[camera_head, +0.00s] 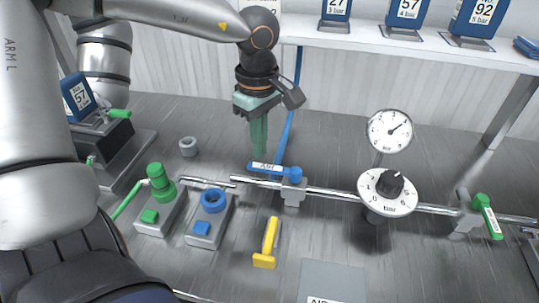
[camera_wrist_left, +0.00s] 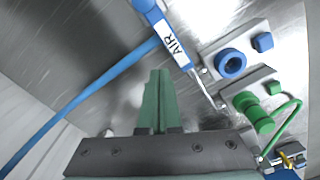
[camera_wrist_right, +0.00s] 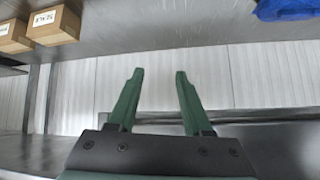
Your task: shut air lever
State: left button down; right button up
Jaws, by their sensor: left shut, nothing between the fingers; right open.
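The blue air lever (camera_head: 268,168), with a white AIR label, sits on a valve on the metal pipe at the middle of the bench. Its handle points left, roughly along the pipe. It also shows in the left wrist view (camera_wrist_left: 172,42), at the upper middle. My left gripper (camera_head: 259,152) is shut and empty, fingers pointing down just behind the lever's labelled end. Whether the fingertips touch the lever I cannot tell. In the left wrist view the shut fingers lie below the lever. My right gripper (camera_wrist_right: 158,75) is open and empty, away from the lever, facing a pale ribbed wall.
A blue hose (camera_head: 292,105) rises behind the valve. A pressure gauge (camera_head: 390,131) and a bar dial (camera_head: 386,190) stand right of it. A green lever (camera_head: 487,216) is far right. Blue (camera_head: 212,204) and green (camera_head: 159,182) connectors and a yellow tool (camera_head: 267,243) lie in front.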

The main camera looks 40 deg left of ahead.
pick_arm(q)
jog(key=shift+s+d+b, duration=0.2)
jog(key=shift+s+d, duration=0.1)
jog(key=shift+s, duration=0.2)
jog(key=shift+s+d+b, duration=0.15)
jog(key=shift+s+d, duration=0.1)
jog(key=shift+s, duration=0.2)
jog(key=shift+s+d+b, duration=0.2)
jog(key=shift+s+d, duration=0.1)
jog(key=shift+s, duration=0.2)
jog(key=shift+s+d+b, duration=0.15)
jog(key=shift+s+d, duration=0.1)
jog(key=shift+s, duration=0.25)
